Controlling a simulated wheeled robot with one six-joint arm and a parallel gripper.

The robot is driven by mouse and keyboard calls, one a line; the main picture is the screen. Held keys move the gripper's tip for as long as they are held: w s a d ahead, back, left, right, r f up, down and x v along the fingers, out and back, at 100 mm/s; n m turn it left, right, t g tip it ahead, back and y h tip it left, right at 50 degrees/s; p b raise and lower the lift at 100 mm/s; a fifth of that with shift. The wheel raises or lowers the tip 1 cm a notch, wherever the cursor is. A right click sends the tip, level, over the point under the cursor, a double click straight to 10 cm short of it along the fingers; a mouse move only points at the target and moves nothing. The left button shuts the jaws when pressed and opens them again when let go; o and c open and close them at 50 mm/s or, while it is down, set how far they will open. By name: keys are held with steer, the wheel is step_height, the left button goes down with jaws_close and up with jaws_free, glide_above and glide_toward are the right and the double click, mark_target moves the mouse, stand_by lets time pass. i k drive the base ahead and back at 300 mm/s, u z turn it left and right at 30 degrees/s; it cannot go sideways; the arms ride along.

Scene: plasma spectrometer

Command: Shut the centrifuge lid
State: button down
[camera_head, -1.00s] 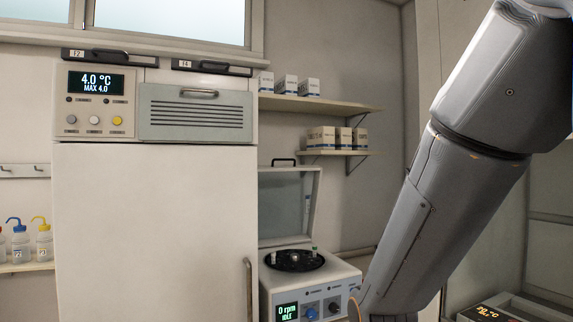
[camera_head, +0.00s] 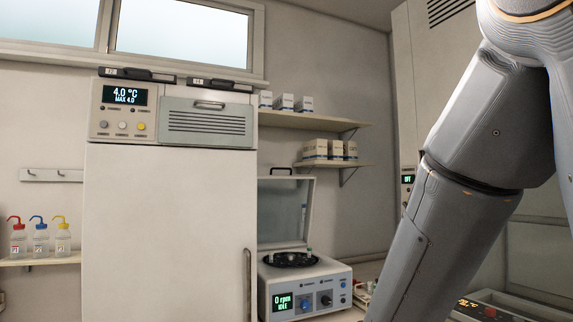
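The centrifuge (camera_head: 304,275) is a white box with a dark rotor (camera_head: 291,259) on top and a display that reads 0 rpm, idle. Its lid (camera_head: 285,213) stands upright and open behind the rotor, with a dark handle (camera_head: 284,171) on its top edge. A small tube seems to stand in the rotor's right side. My arm crosses the right of the view, in front and to the right of the centrifuge. My gripper is outside the picture.
A tall white fridge (camera_head: 165,225) stands left of the centrifuge. Shelves with boxes (camera_head: 328,149) are on the wall behind. Wash bottles (camera_head: 40,236) stand on a shelf at the far left.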

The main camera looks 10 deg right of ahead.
mark_target(306, 242)
steer(key=z, duration=0.75)
steer(key=i, duration=1.75)
steer(key=u, duration=0.65)
